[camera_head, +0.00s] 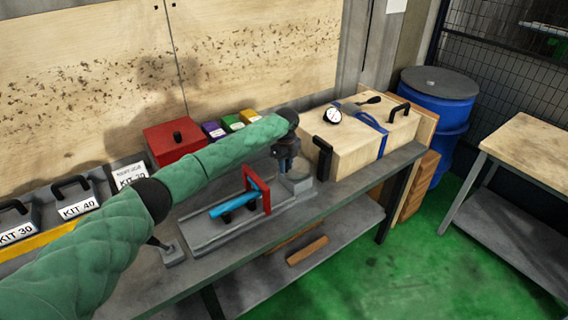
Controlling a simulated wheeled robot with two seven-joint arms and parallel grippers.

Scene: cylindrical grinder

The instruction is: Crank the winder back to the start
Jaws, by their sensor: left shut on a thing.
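My left arm, in a green quilted sleeve, reaches across the grey bench to the right end of a low grey fixture. My left gripper (287,163) points down there and is shut on a small part, likely the winder's crank handle, which its fingers mostly hide. Just below it is the winder's grey block (298,184). On the fixture's grey bed (205,238) lies a blue cylinder (234,204), beside an upright red frame (252,182). The crank's angle cannot be made out. My right gripper is not in view.
A wooden box with black handles (352,152) stands close right of the gripper, with a dial gauge (331,116) on top. A red box (174,142) and small coloured bins stand behind the arm. Labelled kit boxes (78,204) line the left. A blue drum (437,98) stands beyond the bench.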

